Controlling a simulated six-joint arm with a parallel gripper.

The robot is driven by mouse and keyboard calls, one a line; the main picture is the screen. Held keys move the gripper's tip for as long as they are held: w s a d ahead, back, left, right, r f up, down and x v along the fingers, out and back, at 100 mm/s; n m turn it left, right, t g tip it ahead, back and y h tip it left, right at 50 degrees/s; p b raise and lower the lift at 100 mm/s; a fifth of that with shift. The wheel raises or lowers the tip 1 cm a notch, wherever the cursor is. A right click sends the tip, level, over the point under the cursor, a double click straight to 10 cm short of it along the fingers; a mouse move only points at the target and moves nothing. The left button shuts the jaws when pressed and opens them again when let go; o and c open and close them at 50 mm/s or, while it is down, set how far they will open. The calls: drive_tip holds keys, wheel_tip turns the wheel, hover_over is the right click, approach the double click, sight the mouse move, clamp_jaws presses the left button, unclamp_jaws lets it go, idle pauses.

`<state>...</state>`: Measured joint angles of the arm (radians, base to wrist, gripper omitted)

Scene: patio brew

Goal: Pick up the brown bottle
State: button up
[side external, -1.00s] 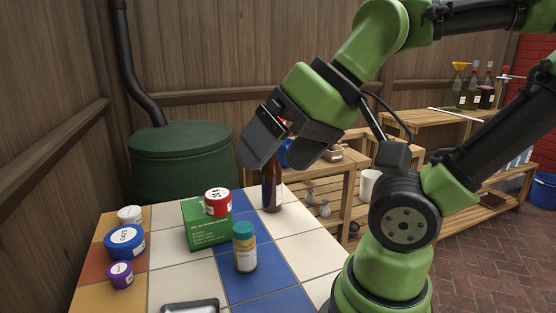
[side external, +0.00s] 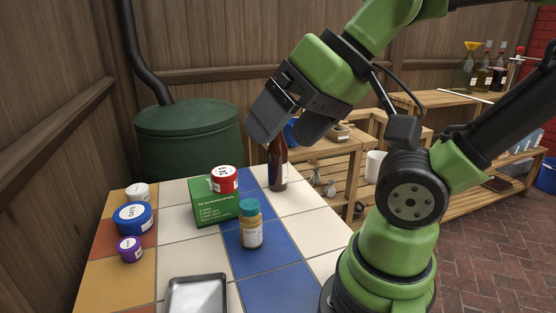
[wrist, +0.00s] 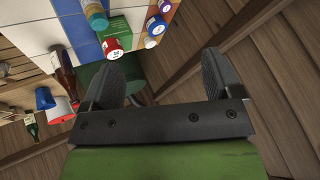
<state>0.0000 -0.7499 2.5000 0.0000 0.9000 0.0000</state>
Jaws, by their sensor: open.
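The brown bottle (side external: 278,170) stands upright at the far right edge of the tiled table, with a white label low on its side. Its top is hidden behind my gripper in the side view. My gripper (side external: 287,132) is open and empty, with its fingers above and around the line of the bottle's neck in that view; I cannot tell the depth between them. In the wrist view the bottle (wrist: 66,77) lies left of my gripper (wrist: 163,84), outside the gap between the fingers.
A green box (side external: 208,208) carries a red-lidded jar (side external: 224,181) left of the bottle. A teal-capped jar (side external: 251,228) stands in front. Blue (side external: 133,217), purple (side external: 129,249) and white (side external: 138,192) lidded jars are at the left. A tray (side external: 197,292) lies nearest. A barrel (side external: 188,145) stands behind.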

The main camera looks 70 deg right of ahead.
drive_tip(key=c, duration=0.3)
drive_tip(key=shift+c, duration=0.2)
drive_tip(key=w+d+r+g+h, duration=0.2)
drive_tip(key=w+d+r+h, duration=0.1)
drive_tip(key=w+d, duration=1.2)
drive_tip(key=shift+m+g+h, duration=0.5)
drive_tip(key=shift+m+g, duration=0.1)
drive_tip(key=d+f, duration=0.3)
drive_tip(key=d, duration=0.3)
drive_tip(key=w+d+f, duration=0.1)
drive_tip(key=d+f, duration=0.3)
drive_tip(key=d, duration=0.3)
drive_tip(key=d+f, duration=0.3)
drive_tip(key=d, duration=0.4)
drive_tip(key=shift+w+d+f, duration=0.1)
drive_tip(key=shift+w+f, duration=0.1)
drive_tip(key=shift+f, duration=0.2)
drive_tip(key=shift+x, duration=2.75)
